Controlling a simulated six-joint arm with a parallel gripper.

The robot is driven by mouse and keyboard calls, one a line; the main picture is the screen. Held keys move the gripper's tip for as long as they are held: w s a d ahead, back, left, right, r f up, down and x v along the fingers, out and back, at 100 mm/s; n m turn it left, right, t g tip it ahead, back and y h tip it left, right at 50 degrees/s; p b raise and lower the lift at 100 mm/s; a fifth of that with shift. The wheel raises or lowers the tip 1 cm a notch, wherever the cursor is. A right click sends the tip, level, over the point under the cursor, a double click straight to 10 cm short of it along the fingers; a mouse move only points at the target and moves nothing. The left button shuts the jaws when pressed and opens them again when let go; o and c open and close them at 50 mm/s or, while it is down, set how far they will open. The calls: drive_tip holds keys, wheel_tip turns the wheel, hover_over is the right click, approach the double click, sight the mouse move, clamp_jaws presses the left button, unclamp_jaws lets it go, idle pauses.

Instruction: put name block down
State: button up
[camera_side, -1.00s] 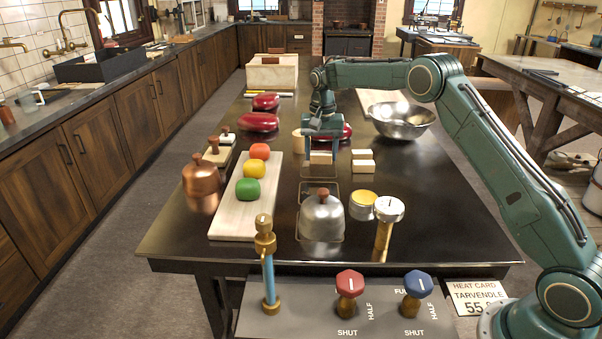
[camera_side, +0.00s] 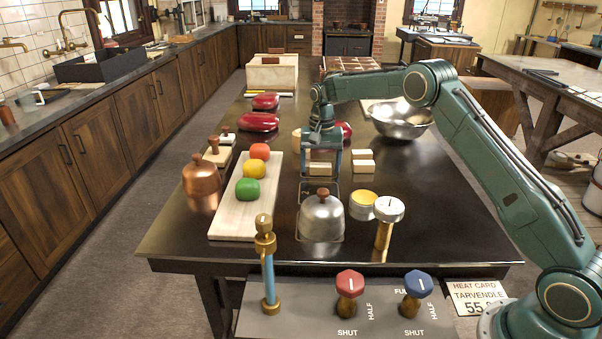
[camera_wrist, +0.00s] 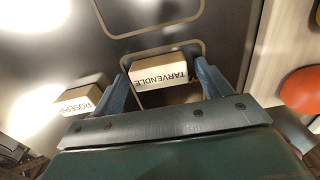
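A second pale block with partly readable lettering (camera_wrist: 78,101) lies to the left in the wrist view.
A domed steel cover (camera_side: 322,217) stands in front of my gripper. A board (camera_side: 238,215) with red, yellow and green pieces lies left. A steel bowl (camera_side: 402,120) is behind right.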

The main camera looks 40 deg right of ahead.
sight(321, 164)
wheel_tip(321, 164, up, 12)
drive_tip(key=shift+r, duration=0.2)
idle(0.8)
idle(0.5)
